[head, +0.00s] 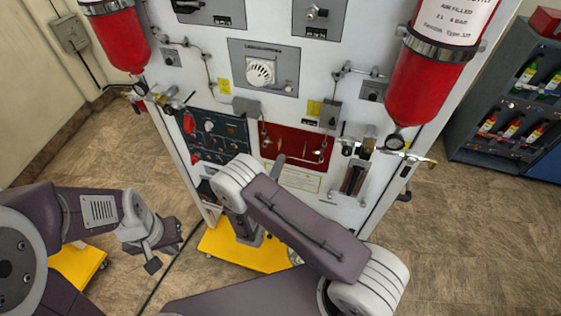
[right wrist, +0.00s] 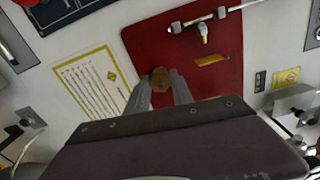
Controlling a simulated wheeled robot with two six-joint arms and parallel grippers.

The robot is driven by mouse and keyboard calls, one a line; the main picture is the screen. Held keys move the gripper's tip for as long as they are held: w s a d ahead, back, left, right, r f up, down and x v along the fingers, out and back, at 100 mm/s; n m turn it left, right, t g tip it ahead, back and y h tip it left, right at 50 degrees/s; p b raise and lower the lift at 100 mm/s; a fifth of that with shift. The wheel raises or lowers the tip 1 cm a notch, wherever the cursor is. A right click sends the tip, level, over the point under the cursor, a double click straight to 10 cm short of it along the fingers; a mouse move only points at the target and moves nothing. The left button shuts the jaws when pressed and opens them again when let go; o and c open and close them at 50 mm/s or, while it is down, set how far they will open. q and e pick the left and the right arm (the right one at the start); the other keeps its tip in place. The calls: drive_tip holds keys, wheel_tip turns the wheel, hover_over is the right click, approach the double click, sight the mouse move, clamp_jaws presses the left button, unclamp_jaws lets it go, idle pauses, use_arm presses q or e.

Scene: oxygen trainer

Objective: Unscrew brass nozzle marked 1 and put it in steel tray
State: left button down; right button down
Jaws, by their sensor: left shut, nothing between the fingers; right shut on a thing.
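A brass nozzle (right wrist: 160,79) sits between the fingertips of my right gripper (right wrist: 161,88) in the right wrist view, in front of the red panel (right wrist: 190,60). I cannot tell whether it still touches the panel, and no number is readable on it. In the head view my right gripper (head: 279,163) shows only in part behind my forearm, at the lower edge of the red panel (head: 310,144); the nozzle is hidden there. My left gripper (head: 158,254) is shut and empty, low over the floor at the left. I cannot make out the steel tray in either view.
Another fitting (right wrist: 204,33) on a thin pipe is on the red panel, above the held nozzle. Red cylinders (head: 120,38) and (head: 430,85) flank the white panel. A yellow base (head: 217,243) lies below. A shelf with bottles (head: 480,150) stands right. Floor at right is clear.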

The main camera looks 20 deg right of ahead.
drive_tip(key=shift+n, duration=0.6)
drive_tip(key=shift+n+p, duration=0.3)
drive_tip(key=shift+n, duration=0.9)
drive_tip(key=shift+n, duration=0.7)
drive_tip(key=n, duration=0.5)
drive_tip(key=shift+p, duration=0.4)
